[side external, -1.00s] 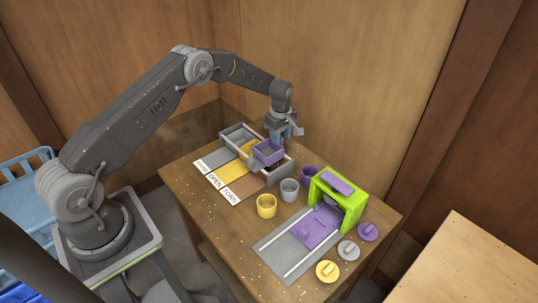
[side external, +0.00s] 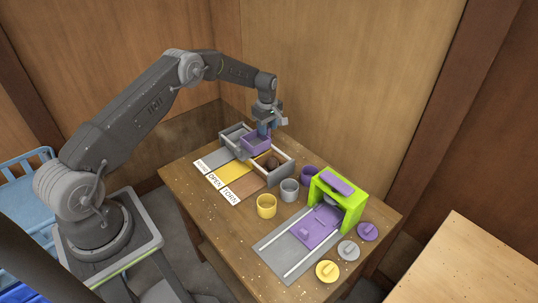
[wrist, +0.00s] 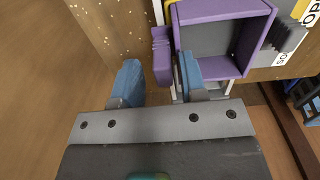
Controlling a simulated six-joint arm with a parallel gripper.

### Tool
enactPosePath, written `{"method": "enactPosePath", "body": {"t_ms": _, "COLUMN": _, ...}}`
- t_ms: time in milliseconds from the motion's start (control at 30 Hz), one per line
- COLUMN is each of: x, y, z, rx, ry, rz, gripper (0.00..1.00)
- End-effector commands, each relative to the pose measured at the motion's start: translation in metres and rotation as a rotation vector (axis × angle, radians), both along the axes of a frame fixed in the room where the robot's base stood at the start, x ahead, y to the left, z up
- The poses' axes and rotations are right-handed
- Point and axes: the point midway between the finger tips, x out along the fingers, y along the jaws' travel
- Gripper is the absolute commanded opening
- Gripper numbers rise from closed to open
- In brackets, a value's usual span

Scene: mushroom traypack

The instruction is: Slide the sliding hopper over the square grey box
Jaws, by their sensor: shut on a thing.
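The purple sliding hopper (side external: 257,144) is an open square frame sitting across the grey rails (side external: 286,173), around their middle. My gripper (side external: 264,130) is at the hopper's far side, shut on its purple handle. A grey surface shows inside the hopper. The square grey box (side external: 234,131) appears at the left end of the rails, left of the hopper.
Grey, yellow (side external: 236,173) and brown strips with labels lie in front of the rails. Yellow (side external: 266,206), grey (side external: 289,190) and purple cups stand to the right. Beyond them are a green arch (side external: 350,208), a grey track and several coloured lids. The rails left of the hopper look clear.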

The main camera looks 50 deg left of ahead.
Motion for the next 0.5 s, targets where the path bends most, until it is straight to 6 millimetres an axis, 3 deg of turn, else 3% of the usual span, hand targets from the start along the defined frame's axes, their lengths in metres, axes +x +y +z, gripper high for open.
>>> {"method": "enactPosePath", "body": {"t_ms": 33, "x": -0.006, "y": 0.001, "z": -0.018, "rx": -0.004, "ry": 0.018, "rz": -0.004, "gripper": 0.25}}
{"method": "enactPosePath", "body": {"t_ms": 500, "x": -0.006, "y": 0.032, "z": -0.018, "rx": -0.005, "ry": 0.019, "rz": -0.004, "gripper": 0.24}}
